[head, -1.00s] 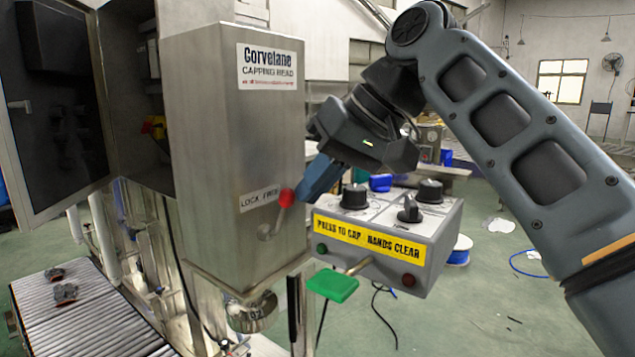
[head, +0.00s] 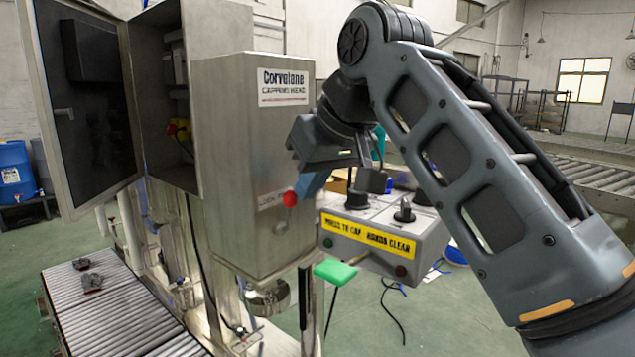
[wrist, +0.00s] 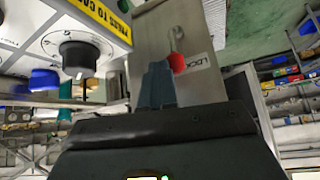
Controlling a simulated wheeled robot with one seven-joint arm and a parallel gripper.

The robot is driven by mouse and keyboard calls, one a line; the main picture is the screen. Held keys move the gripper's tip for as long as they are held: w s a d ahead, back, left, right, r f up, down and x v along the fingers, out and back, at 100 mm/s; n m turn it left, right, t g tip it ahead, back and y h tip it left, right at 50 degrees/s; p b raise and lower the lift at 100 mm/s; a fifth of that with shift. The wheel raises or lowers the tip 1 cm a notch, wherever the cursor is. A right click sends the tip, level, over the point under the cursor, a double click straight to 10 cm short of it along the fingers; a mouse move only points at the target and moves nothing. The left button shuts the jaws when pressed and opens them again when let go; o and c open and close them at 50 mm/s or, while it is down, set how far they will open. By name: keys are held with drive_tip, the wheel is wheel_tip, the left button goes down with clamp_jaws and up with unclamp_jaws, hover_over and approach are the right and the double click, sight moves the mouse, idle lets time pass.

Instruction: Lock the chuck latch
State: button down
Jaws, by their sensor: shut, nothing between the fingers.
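The chuck latch is a short metal lever with a red ball knob (head: 290,199) on the side of the steel capping head (head: 240,160). The knob is beside the "LOCK FIRST" label (head: 270,200). My gripper (head: 308,188) has blue fingers and is shut and empty. Its tips are right beside the knob, to its right in the head view. In the wrist view the shut fingers (wrist: 155,86) are just left of the red knob (wrist: 177,63), touching or nearly so. The lever (wrist: 176,38) runs up from the knob there.
A control box (head: 385,235) with black dials and a yellow strip stands close under my gripper. A green paddle (head: 335,271) sticks out below it. An open cabinet door (head: 85,105) is at left, above a roller conveyor (head: 115,310).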

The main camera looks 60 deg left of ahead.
sight(288, 192)
drive_tip(key=s+t, duration=0.1)
drive_tip(key=s+n+t+y, duration=0.1)
drive_tip(key=t, duration=0.1)
drive_tip(key=s+d+n+t+y+b, duration=0.1)
drive_tip(key=s, duration=0.1)
drive_tip(key=shift+d+f, duration=0.1)
drive_tip(key=shift+f, duration=0.15)
drive_tip(key=shift+t, duration=0.3)
drive_tip(key=shift+r, duration=0.1)
drive_tip(key=shift+w+r+p, duration=0.1)
drive_tip(key=shift+r+p, duration=0.7)
drive_tip(key=shift+p, duration=0.15)
